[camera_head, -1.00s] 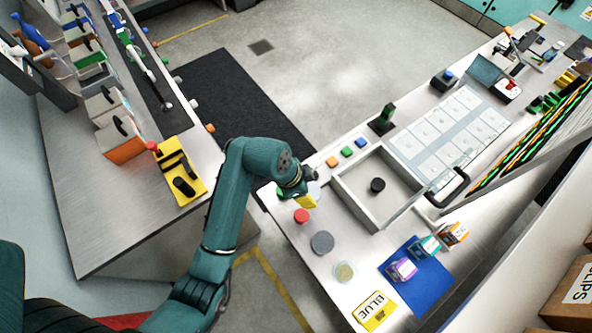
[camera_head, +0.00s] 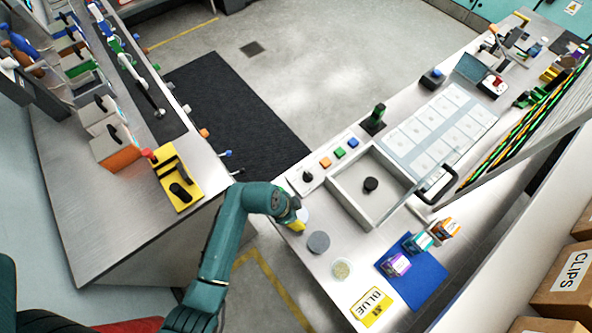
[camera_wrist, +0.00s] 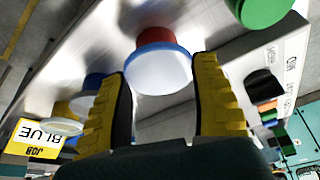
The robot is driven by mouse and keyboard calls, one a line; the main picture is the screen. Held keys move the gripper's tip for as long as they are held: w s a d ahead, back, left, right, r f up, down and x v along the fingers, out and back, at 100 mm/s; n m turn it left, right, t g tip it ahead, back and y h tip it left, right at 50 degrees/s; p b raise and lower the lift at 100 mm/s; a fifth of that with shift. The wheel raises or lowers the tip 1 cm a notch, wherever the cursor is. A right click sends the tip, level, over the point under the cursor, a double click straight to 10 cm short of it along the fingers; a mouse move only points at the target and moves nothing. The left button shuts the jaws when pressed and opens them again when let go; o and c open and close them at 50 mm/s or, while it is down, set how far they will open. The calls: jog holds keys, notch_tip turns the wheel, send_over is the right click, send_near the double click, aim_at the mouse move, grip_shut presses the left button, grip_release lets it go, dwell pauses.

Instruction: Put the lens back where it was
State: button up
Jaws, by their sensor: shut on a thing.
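The lens, a pale bluish-white disc (camera_wrist: 157,72), sits between the yellow fingers of my gripper (camera_wrist: 163,100) in the wrist view. My gripper is shut on it. A red round piece (camera_wrist: 156,37) shows directly behind the lens; I cannot tell whether they touch. In the head view my gripper (camera_head: 297,224) is over the near-left end of the right-hand bench, and the pale lens (camera_head: 303,213) shows beside its fingers. The red piece is hidden there.
A grey disc (camera_head: 318,242) and a clear round dish (camera_head: 342,269) stand nearby, before the BLUE sign (camera_head: 372,306). A black knob (camera_head: 307,177) and an open-topped grey tray (camera_head: 345,200) lie behind. A green round piece (camera_wrist: 262,10) shows in the wrist view.

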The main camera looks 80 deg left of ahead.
jog(key=shift+f, duration=0.1)
jog(key=o, duration=0.9)
jog(key=shift+o, duration=0.2)
jog(key=v, duration=1.2)
jog(key=shift+p, duration=0.4)
jog(key=shift+w, duration=0.1)
